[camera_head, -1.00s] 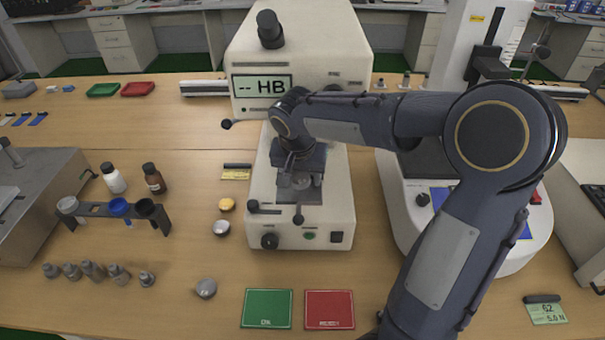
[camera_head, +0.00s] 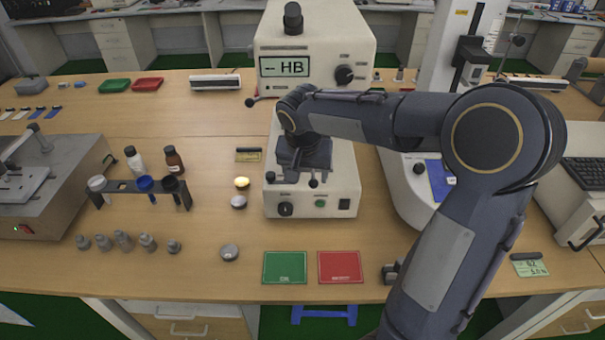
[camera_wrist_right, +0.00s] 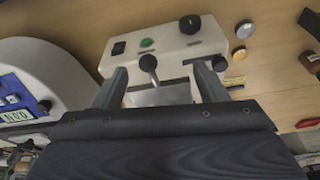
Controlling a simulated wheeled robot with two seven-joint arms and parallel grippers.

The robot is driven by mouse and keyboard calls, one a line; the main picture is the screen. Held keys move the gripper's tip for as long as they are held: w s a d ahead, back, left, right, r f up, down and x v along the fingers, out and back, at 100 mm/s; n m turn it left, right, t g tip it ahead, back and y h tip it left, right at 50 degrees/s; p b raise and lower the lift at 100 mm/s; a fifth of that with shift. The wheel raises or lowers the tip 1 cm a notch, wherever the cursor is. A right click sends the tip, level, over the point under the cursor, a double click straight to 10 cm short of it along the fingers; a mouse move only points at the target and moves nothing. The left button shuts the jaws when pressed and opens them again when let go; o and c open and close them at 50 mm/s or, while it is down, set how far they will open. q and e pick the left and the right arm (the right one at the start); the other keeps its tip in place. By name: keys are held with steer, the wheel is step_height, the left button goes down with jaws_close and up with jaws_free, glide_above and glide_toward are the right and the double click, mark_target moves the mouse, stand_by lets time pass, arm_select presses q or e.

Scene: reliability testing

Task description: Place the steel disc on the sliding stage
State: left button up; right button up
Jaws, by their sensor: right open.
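Two silver discs lie on the bench left of the white hardness tester: one silver disc (camera_head: 239,202) just below a brass-coloured disc (camera_head: 242,183), and another silver disc (camera_head: 229,252) nearer the front edge. I cannot tell which is the steel disc. My right gripper (camera_head: 305,172) is in front of the tester, over the sliding stage, which it mostly hides. In the right wrist view the gripper (camera_wrist_right: 161,70) is open, and a pale plate (camera_wrist_right: 160,96), seemingly the stage, shows between its fingers. I see no disc between the fingers. My left gripper is out of view.
The tester (camera_head: 336,196) has knobs and levers close to my gripper. A green mat (camera_head: 285,268) and a red mat (camera_head: 340,267) lie in front. A bottle rack (camera_head: 120,186) and several small metal pieces (camera_head: 123,240) stand left. Another white machine (camera_head: 410,185) stands right.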

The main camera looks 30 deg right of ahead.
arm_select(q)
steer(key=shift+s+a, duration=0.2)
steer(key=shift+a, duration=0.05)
arm_select(e)
steer(key=s+a+n+t+y, duration=0.1)
steer(key=s+a+n+y, duration=0.2)
steer(key=s, duration=0.8)
steer(key=s+a+n+t+y, duration=0.2)
steer(key=s+a, duration=0.5)
steer(key=s, duration=0.5)
steer(key=shift+a+r+n+y, duration=0.15)
steer(key=shift+n+y, duration=0.25)
steer(key=shift+n, duration=0.3)
